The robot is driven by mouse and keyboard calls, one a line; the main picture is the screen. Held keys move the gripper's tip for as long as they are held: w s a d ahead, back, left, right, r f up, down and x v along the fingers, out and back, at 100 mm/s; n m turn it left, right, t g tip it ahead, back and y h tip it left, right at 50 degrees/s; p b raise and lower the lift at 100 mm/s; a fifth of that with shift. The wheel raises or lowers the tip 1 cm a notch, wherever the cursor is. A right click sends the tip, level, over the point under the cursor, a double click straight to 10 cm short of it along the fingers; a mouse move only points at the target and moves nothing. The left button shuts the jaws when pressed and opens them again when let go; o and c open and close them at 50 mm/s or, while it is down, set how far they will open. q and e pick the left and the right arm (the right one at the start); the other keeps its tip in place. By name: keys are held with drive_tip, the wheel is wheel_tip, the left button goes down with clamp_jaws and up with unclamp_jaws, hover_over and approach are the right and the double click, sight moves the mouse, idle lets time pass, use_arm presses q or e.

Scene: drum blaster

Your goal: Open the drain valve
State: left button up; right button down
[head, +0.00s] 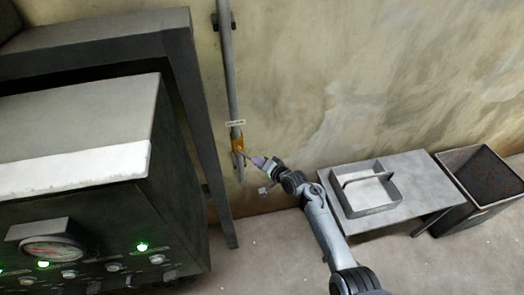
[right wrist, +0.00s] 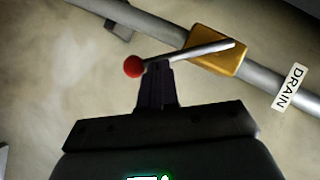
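The drain valve has a yellow-brass body (head: 238,144) on a grey vertical wall pipe in the head view. It also shows in the right wrist view (right wrist: 222,58), with a silver lever (right wrist: 208,49) across it ending in a red ball (right wrist: 133,67). The lever lies at a slant to the pipe. My right gripper (head: 259,163) is at the valve. In the right wrist view its dark fingers (right wrist: 158,72) are close together at the lever, just beside the red ball, and look shut on it. The fingertips partly hide the lever there. My left gripper is out of view.
A white "DRAIN" label (right wrist: 290,86) is on the pipe (head: 228,60). A dark control cabinet (head: 180,180) with a gauge and green lights stands left, by a grey frame. A low table (head: 418,178) with a tray (head: 345,188) and an open bin (head: 483,203) stand right.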

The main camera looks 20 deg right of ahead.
use_arm(q)
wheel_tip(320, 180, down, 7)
drive_tip(key=b, duration=0.6)
use_arm(e)
drive_tip(key=shift+w+a+f+m+t+y, duration=0.2)
drive_tip(key=shift+a+f+m+t+y, duration=0.65)
drive_tip(key=shift+m, duration=0.45)
drive_tip(key=shift+w+a+f+m+t+y, duration=0.15)
drive_tip(key=shift+a+f+m+t+y, duration=0.5)
drive_tip(key=shift+a+m, duration=0.5)
drive_tip(key=shift+d, duration=0.1)
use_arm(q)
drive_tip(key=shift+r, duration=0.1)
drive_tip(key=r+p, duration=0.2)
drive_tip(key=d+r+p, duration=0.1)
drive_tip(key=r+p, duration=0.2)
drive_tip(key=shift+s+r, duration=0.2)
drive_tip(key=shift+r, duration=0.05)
use_arm(e)
drive_tip(key=w+d+v, duration=0.1)
drive_tip(key=d+v, duration=0.1)
drive_tip(key=v, duration=1)
drive_tip(key=shift+s+d+r, duration=0.2)
drive_tip(key=shift+s+d, duration=0.1)
drive_tip(key=shift+s, duration=0.05)
